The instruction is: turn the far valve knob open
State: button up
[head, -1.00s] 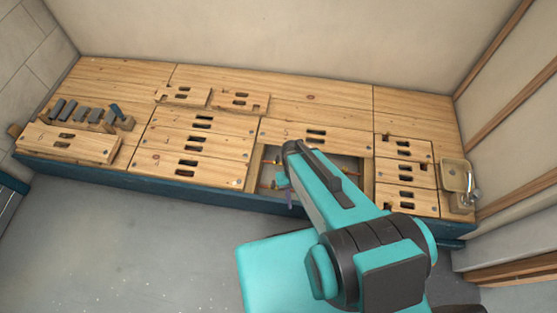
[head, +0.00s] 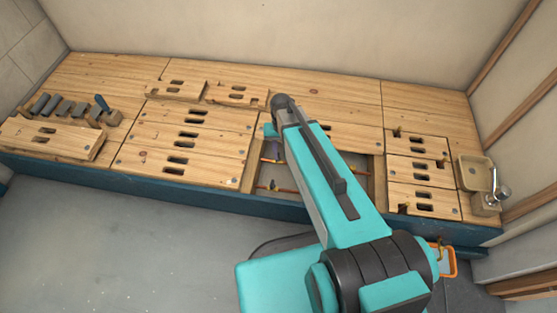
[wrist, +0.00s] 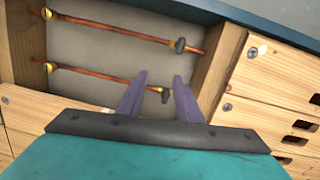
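Two copper pipes run across an open recess in the wooden deck. The far pipe (wrist: 100,76) is the lower one in the wrist view, with a small dark valve knob (wrist: 165,95) near its right end. The near pipe (wrist: 120,33) has a similar dark knob (wrist: 180,46). My gripper (wrist: 157,80) is open, its two purple fingers apart. The far knob shows between them in the picture, closer to the right finger; I cannot tell the height gap or any contact. In the head view my arm hides part of the recess, and the purple fingers (head: 277,150) show small at its left side.
Wooden side walls (wrist: 222,62) bound the recess close to my fingers. Slotted wooden panels (head: 190,140) surround it. Grey blocks (head: 65,105) lie at the left, and a small basin with a tap (head: 477,172) is at the right. The deck's back strip is mostly clear.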

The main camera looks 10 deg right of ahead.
jog(key=m+t+b, duration=0.1)
jog(key=b, duration=0.5)
send_over(279, 156)
jog(key=shift+w+a+r, duration=0.1)
jog(key=shift+a+r, duration=0.15)
jog(key=shift+r, duration=0.15)
jog(key=shift+f, duration=0.2)
notch_tip(279, 156, down, 14)
jog(key=b, duration=0.5)
jog(key=shift+r, duration=0.25)
grip_shut()
jog(key=shift+d, duration=0.2)
jog(key=shift+a, duration=0.1)
